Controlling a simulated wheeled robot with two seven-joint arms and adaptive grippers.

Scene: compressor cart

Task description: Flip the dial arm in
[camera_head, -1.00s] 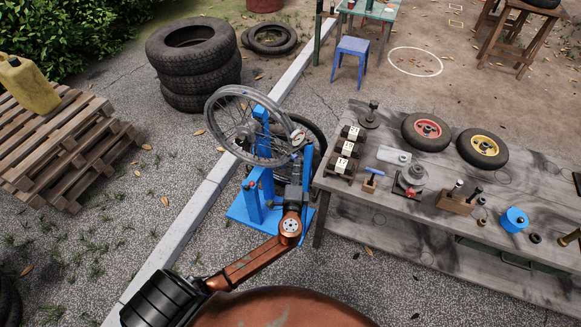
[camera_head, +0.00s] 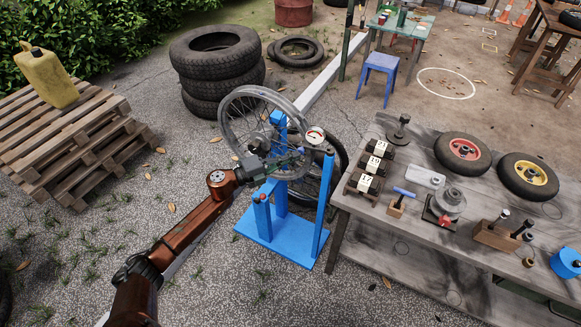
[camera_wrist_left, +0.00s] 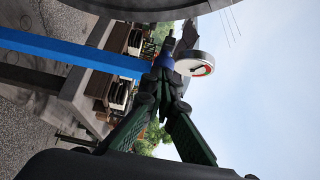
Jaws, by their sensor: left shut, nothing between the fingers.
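A blue truing stand (camera_head: 321,205) stands on the ground and holds an upright spoked wheel (camera_head: 227,120). A small round dial (camera_head: 315,135), white with a red mark, sits beside the top of the stand's right post. It also shows in the left wrist view (camera_wrist_left: 203,68), just past the fingertips, with a short blue and dark mount (camera_wrist_left: 165,60) beside it. My left gripper (camera_head: 297,157) is shut and empty, reaching from the left to just below the dial. Its dark green fingers show in the left wrist view (camera_wrist_left: 168,82). I cannot tell whether the fingertips touch the mount. My right gripper is out of view.
A wooden workbench (camera_head: 400,225) with wheels, weight blocks and tools stands close to the right of the stand. Stacked tyres (camera_head: 215,75) stand behind it. A pallet stack (camera_head: 60,140) with a yellow can is at left. Open pavement lies in front.

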